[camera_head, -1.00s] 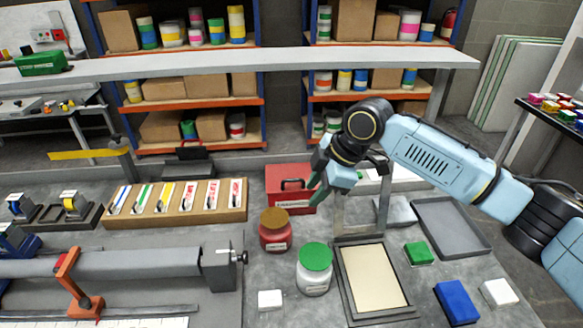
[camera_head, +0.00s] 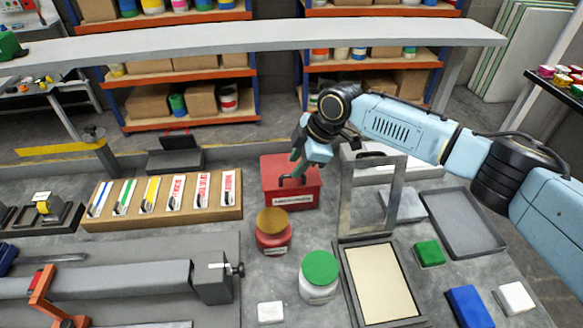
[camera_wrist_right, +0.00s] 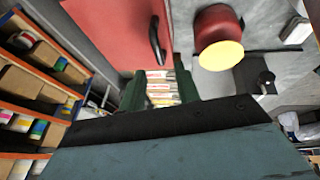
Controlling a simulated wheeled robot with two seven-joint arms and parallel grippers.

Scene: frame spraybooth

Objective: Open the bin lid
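The red bin (camera_head: 292,196) stands at the back middle of the bench, with a label on its front and its lid shut. Its dark handle (camera_head: 292,181) is on the lid, partly hidden by my gripper. In the right wrist view, the red lid (camera_wrist_right: 112,30) fills the upper left, and the handle (camera_wrist_right: 156,42) shows just beyond the fingers. My right gripper (camera_head: 298,166) is over the bin, close to the handle. Its green fingers are apart with nothing held between them (camera_wrist_right: 158,88); whether they touch the handle cannot be told. My left gripper is out of view.
A brown-lidded red jar (camera_head: 273,236) stands just in front of the bin, with a green-lidded jar (camera_head: 319,280) nearer. A grey upright frame (camera_head: 350,205) stands right of the bin. A wooden rack (camera_head: 160,225) of labelled cards is to the left.

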